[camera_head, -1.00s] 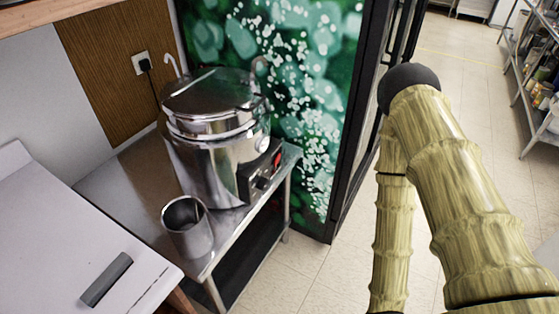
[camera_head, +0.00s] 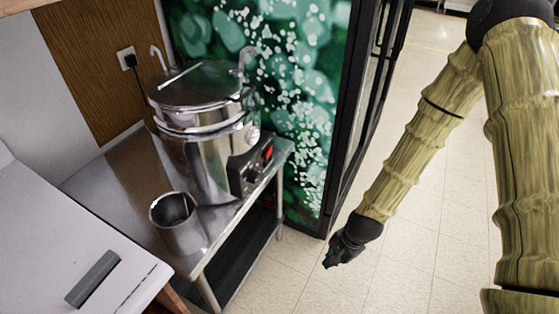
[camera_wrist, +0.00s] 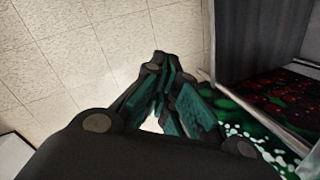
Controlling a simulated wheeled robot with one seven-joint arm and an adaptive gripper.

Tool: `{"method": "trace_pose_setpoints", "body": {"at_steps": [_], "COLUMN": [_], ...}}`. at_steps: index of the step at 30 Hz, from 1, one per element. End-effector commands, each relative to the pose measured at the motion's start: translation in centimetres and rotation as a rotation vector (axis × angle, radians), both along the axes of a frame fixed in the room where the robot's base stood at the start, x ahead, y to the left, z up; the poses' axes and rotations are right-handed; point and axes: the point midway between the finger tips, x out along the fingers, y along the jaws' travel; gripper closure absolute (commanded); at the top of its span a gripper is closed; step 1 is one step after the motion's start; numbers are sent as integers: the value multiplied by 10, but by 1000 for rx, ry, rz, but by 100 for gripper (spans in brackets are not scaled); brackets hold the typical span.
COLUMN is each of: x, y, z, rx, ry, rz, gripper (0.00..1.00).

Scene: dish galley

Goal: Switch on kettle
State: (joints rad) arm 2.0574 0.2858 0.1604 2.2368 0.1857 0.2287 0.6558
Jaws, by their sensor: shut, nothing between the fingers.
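The kettle (camera_head: 198,152) is a large shiny metal pot with a lid and two upright hook handles. It stands on a steel table. A dark control box (camera_head: 251,166) with a red lit-looking part and a knob sits on its right front side. My gripper (camera_head: 329,264) is to the right of the table, apart from the kettle, over the tiled floor. In the wrist view my gripper (camera_wrist: 160,62) has its dark and teal fingers together, with nothing held. The kettle is not clearly visible in the wrist view.
A metal cup (camera_head: 176,222) stands on the steel table (camera_head: 112,182) in front of the kettle. A white counter (camera_head: 70,240) is at the left. A green patterned panel (camera_head: 290,90) and a black-framed door (camera_head: 352,120) stand behind. The tiled floor (camera_head: 400,260) is open at the right.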

Motion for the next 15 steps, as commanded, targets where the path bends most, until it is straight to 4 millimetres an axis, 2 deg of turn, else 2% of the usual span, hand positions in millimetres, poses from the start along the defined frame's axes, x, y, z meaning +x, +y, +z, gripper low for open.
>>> {"method": "trace_pose_setpoints", "body": {"at_steps": [1,8,15], "x": [20,96,163], "y": [4,23,39], "z": [10,73,162], "rx": [33,207,422], "ry": [-3,39,117], "rz": [-66,-366,-628], "gripper": [100,100,100]}}
